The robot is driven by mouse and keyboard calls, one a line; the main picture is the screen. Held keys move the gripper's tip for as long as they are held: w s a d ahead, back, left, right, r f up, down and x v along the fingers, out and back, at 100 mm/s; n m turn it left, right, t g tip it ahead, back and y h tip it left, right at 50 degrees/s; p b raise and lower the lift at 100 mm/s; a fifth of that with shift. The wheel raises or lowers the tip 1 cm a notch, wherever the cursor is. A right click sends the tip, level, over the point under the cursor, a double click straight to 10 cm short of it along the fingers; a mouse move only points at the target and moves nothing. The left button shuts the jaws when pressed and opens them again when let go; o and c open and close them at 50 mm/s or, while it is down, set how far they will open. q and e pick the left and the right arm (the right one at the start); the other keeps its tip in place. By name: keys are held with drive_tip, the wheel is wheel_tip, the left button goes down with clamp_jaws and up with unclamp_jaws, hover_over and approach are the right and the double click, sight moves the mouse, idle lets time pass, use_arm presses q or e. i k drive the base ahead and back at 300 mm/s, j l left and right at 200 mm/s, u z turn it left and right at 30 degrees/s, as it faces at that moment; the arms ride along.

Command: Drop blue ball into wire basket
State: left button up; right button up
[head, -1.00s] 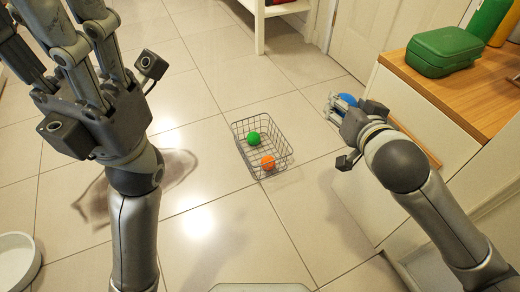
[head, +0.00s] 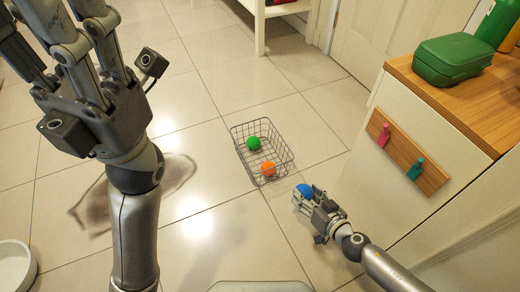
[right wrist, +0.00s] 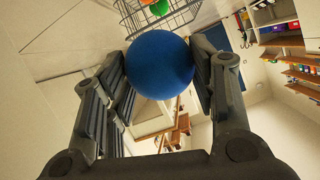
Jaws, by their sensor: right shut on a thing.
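The blue ball (head: 305,190) is held between the fingers of my right gripper (head: 308,196), just right of and nearer than the basket in the head view. In the right wrist view the ball (right wrist: 159,64) sits between the fingertips of the right gripper (right wrist: 160,75). The wire basket (head: 284,172) stands on the floor with a green ball (head: 254,143) and an orange ball (head: 268,169) in it. Its wire side (right wrist: 135,20) shows beyond the blue ball in the wrist view. My left gripper (head: 55,55) is raised at the left with its fingers spread, holding nothing visible.
A cabinet (head: 365,175) with a wooden top and a peg rail (head: 407,160) stands at the right. A green box (head: 452,60) sits on top. A white bowl (head: 14,268) is at the lower left. Tiled floor (head: 200,215) around the basket is clear.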

sight(259, 164)
drive_tip(key=i, duration=0.4)
drive_tip(key=i+j+u, duration=0.2)
drive_tip(key=i+j, duration=0.15)
drive_tip(key=i, duration=0.1)
